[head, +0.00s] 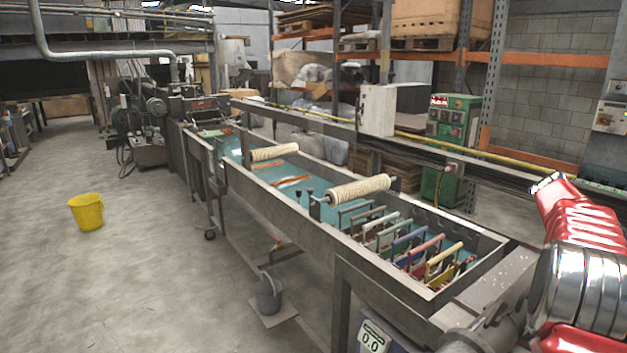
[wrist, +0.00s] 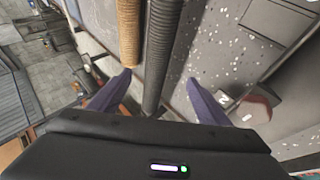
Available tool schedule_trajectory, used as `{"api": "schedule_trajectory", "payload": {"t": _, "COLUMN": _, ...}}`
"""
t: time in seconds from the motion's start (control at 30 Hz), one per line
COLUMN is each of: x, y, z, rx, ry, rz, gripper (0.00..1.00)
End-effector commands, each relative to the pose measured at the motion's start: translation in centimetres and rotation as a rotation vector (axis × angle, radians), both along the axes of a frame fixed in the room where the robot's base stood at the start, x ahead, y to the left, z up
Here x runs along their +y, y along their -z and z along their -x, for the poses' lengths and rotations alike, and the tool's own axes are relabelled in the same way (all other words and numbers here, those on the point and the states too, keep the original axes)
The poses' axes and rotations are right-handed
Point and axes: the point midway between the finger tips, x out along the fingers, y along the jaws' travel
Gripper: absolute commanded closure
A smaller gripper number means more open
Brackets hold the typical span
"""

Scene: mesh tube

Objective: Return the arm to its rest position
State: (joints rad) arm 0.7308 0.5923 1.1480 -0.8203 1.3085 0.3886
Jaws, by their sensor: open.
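My gripper (wrist: 160,95) shows in the wrist view with its two purple fingers spread wide apart. Nothing is held between them. Beyond the fingers lie a tan rope-wound roller (wrist: 129,35) and a dark ribbed hose (wrist: 160,50); I cannot tell how far off they are. In the head view my red and silver arm is at the right edge, and my gripper is not clearly seen there.
A long metal trough (head: 395,275) of blue-green liquid runs back through the middle, with rope-wound rollers (head: 360,189) across it and several coloured handled racks (head: 410,247) inside. A yellow bucket (head: 87,212) stands on the open floor at left. A grey box (head: 378,110) stands behind the trough.

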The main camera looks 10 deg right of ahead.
Motion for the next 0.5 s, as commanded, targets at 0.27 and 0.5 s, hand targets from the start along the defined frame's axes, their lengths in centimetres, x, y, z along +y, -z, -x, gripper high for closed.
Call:
{"api": "schedule_trajectory", "payload": {"t": 0.27, "x": 7.0, "y": -2.1, "z": -2.5, "rx": -0.056, "ry": -0.122, "rz": -0.06, "gripper": 0.29}}
{"api": "schedule_trajectory", "payload": {"t": 0.5, "x": 14.7, "y": -3.5, "z": -3.9, "rx": -0.113, "ry": -0.251, "rz": -0.126, "gripper": 0.29}}
